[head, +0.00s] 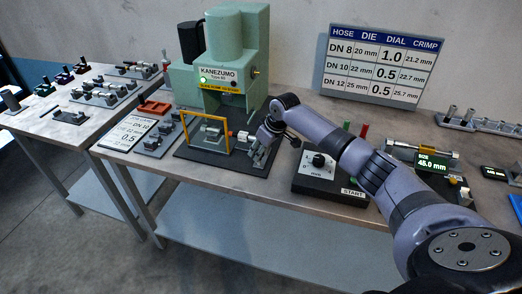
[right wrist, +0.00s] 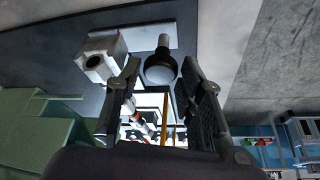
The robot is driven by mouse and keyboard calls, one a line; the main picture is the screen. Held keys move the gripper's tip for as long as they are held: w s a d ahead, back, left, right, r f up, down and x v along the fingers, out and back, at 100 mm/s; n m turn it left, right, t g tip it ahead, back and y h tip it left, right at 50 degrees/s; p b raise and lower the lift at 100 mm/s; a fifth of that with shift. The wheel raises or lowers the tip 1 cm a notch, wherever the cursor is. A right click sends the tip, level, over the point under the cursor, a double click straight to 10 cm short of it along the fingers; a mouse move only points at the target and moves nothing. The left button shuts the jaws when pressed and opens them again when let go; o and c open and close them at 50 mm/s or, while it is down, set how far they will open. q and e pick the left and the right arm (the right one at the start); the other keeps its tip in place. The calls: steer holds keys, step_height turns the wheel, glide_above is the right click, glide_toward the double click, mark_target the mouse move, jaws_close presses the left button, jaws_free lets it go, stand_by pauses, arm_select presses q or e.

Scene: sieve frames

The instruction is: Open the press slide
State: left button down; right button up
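My right gripper (head: 262,152) is low at the right end of this plate, beside a hose piece with a red band (head: 232,134). My left gripper is not in view.
A black control box with a dial (head: 318,162) stands right of my right gripper. A size chart (head: 382,66) leans at the back wall. A gauge reading 45.0 mm (head: 433,163) is further right. A white card (head: 130,132) and small fixtures lie left of the plate.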

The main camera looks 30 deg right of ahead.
steer(key=shift+o, duration=1.2)
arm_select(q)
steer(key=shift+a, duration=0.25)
arm_select(e)
steer(key=shift+s+r, duration=0.1)
steer(key=v, duration=1.1)
steer(key=shift+r, duration=0.35)
steer(key=shift+s, duration=0.1)
